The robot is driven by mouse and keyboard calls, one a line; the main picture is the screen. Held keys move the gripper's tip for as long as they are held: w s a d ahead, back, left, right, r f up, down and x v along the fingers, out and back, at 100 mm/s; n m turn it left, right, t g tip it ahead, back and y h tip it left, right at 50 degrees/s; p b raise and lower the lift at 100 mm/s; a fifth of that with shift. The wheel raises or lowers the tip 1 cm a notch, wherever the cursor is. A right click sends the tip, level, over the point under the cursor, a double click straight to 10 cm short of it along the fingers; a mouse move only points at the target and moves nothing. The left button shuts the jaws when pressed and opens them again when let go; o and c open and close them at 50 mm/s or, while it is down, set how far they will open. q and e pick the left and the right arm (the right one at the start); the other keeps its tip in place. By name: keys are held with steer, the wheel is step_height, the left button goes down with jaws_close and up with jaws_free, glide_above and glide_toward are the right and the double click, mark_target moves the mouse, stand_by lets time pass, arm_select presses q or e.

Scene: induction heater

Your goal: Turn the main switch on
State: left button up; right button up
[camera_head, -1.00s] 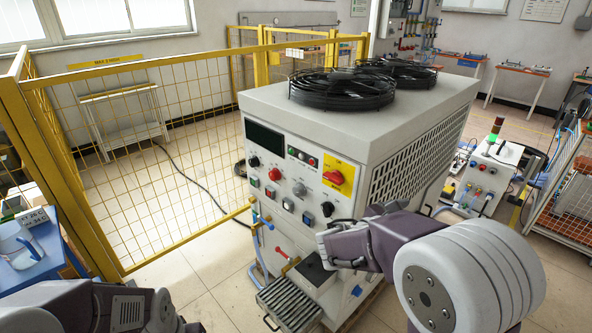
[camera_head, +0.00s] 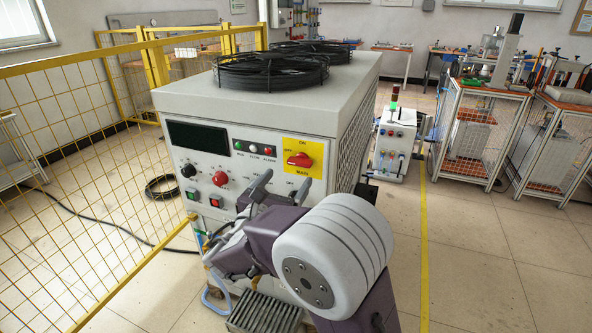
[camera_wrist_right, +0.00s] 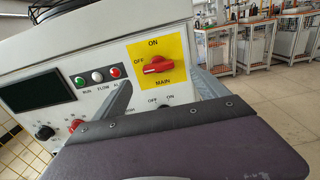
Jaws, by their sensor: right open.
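The main switch (camera_head: 299,160) is a red rotary knob on a yellow plate (camera_head: 303,148) at the upper right of the heater's front panel. In the right wrist view the knob (camera_wrist_right: 157,65) lies roughly level, with ON above, OFF at left and MAIN below. My right gripper (camera_head: 281,187) is open and empty, in front of the panel and below the switch. In the right wrist view its two grey fingers (camera_wrist_right: 162,92) stand apart, with the knob above and between them, not touching it. My left gripper is out of view.
The heater cabinet (camera_head: 175,101) carries black fans (camera_head: 270,68) on top. Other panel controls include a red knob (camera_head: 220,178) and a black knob (camera_head: 188,170). A yellow mesh fence (camera_head: 75,150) stands at left. Open floor (camera_head: 480,250) lies at right.

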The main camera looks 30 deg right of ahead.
mark_target(298, 163)
steer(key=x, duration=0.9)
steer(key=shift+w+a, duration=0.2)
steer(key=shift+b, duration=0.4)
steer(key=c, duration=1.4)
